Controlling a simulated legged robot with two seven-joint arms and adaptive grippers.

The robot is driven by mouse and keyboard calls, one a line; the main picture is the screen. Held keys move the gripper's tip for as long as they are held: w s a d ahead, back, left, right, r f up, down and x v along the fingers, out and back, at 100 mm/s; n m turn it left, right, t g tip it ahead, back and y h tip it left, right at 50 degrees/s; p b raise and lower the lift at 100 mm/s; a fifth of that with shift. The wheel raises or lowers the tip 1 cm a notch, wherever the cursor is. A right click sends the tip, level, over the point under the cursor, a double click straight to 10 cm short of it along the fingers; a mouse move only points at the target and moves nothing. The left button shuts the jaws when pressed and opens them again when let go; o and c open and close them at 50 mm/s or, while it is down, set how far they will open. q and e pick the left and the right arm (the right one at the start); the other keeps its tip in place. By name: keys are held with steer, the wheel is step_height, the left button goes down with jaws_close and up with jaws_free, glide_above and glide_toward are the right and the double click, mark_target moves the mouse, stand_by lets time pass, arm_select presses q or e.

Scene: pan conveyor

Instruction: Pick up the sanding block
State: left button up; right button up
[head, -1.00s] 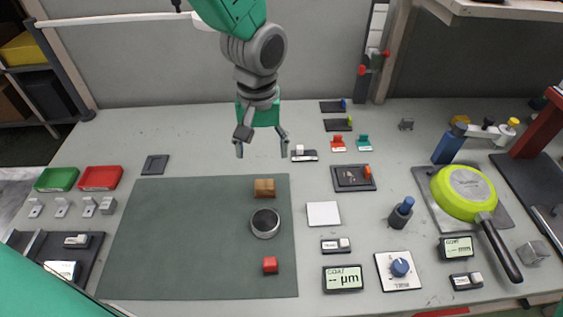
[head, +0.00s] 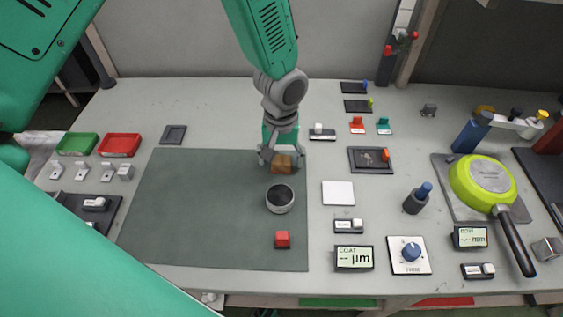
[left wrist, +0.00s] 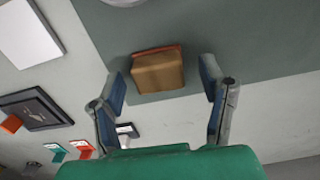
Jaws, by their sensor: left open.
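The sanding block (head: 283,165) is a small brown block with a reddish layer along one side. It lies at the far right part of the dark green mat (head: 190,215). My left gripper (head: 281,163) is open over it in the head view. In the left wrist view the block (left wrist: 158,72) sits between and just beyond the two open fingers (left wrist: 163,86), with a gap to each side. I cannot tell its exact height above the block. My right gripper is not in view.
A white square (head: 338,193) lies to the right. A green pan (head: 482,184) is farther right. The mat's left part is clear.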

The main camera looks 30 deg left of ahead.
mark_target(282, 159)
arm_select(q)
steer(key=shift+f, duration=0.65)
steer(key=shift+d+r, duration=0.1)
steer(key=shift+d, duration=0.05)
steer(key=c, duration=1.3)
steer(key=shift+r, duration=0.1)
steer(key=shift+w+r, duration=0.1)
steer(key=shift+r, duration=0.3)
step_height(282, 159, up, 9)
steer(key=shift+p, duration=0.3)
